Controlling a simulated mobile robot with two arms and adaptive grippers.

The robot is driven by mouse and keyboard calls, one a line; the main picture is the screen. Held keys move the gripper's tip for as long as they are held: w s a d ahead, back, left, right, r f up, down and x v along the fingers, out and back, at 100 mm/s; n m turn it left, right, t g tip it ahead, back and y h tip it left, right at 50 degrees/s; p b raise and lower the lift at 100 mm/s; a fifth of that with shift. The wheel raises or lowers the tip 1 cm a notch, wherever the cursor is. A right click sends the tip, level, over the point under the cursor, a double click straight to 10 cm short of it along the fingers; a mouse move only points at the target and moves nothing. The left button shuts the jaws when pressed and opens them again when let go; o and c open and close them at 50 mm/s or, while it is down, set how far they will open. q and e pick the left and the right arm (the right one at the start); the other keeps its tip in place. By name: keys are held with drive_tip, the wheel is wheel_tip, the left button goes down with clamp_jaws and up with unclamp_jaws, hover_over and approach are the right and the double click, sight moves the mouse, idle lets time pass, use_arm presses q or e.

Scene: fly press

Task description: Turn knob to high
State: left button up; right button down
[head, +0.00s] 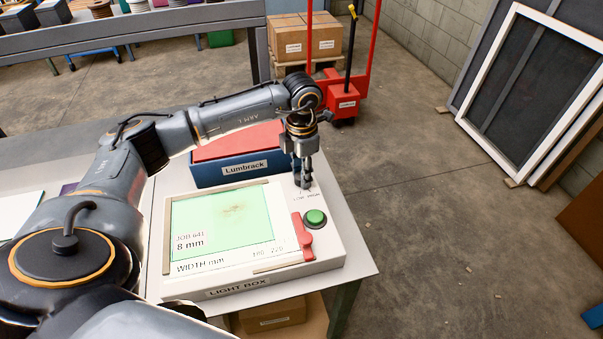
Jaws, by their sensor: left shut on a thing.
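The light box (318,256) is a white panel on the table, with a lit green screen (225,222) that reads "JOB 641, 8 mm". My left gripper (304,182) points down at its back right corner and is shut on the knob there. The fingers hide most of the knob, so I cannot tell which way it points. A small label that seems to read "LOW HIGH" lies just in front of the fingertips. My right gripper is not in view.
A green button (315,217) and a red handle (301,238) are just in front of the gripper. A blue Lumbrack box (243,171) with a red top stands behind the light box. A red pallet truck (345,103) is beyond the table; open floor lies to the right.

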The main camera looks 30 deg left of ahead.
use_arm(q)
drive_tip(key=shift+n, duration=0.4)
drive_tip(key=o, duration=1.1)
drive_tip(key=shift+o, duration=0.2)
drive_tip(key=shift+r, duration=0.15)
wheel_tip(320, 180, up, 12)
drive_tip(key=shift+f, duration=0.2)
drive_tip(key=shift+f, duration=0.1)
